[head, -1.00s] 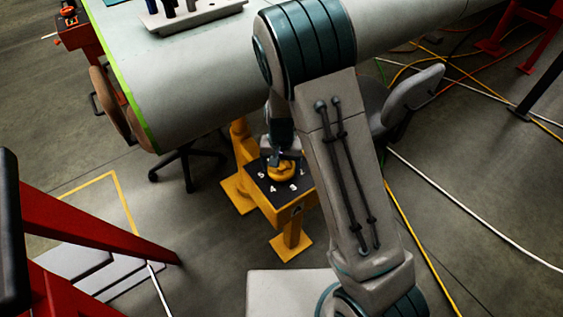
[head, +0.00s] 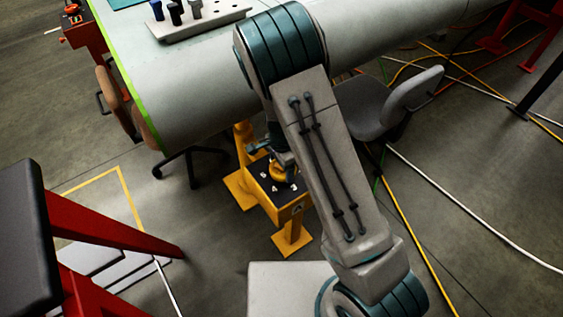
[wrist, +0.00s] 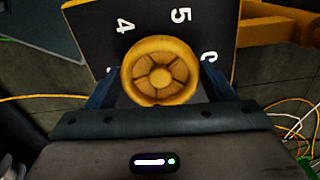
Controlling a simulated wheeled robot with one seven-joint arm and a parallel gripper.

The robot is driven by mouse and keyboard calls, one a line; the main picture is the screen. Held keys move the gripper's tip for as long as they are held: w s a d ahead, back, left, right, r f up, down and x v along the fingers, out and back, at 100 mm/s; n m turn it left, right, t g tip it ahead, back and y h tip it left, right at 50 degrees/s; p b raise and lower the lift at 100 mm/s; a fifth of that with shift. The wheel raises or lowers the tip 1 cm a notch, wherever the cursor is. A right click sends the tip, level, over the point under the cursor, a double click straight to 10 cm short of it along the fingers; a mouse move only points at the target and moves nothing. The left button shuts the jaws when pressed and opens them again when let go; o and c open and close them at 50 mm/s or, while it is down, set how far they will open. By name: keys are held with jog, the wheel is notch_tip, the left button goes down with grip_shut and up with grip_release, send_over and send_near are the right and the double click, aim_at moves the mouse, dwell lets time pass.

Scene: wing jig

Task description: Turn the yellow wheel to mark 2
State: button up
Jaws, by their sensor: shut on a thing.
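The yellow wheel (head: 279,172) sits on top of a yellow stand with a dark dial plate (head: 264,187). In the wrist view the wheel (wrist: 160,71) is a round spoked rim seen from above. The plate (wrist: 98,17) there shows the marks 4 and 5, and part of another at the right. Mark 2 cannot be made out in either current view. My gripper (wrist: 158,84) is shut on the wheel, with one finger at each side of its rim. In the head view my arm partly hides the wheel and plate. No pointer on the wheel can be made out.
A large grey wing (head: 200,95) with a tray (head: 205,20) lies behind the stand. A grey chair (head: 412,95) stands at right and a red frame (head: 115,220) at lower left. Cables (head: 470,205) cross the floor at right.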

jog(key=shift+w+m+p, duration=0.15)
jog(key=shift+m+p, duration=0.4)
jog(key=shift+m, duration=0.75)
jog(key=o, duration=1)
jog(key=shift+r, duration=0.1)
notch_tip(320, 180, up, 14)
jog(key=p, duration=0.1)
jog(key=shift+f, duration=0.2)
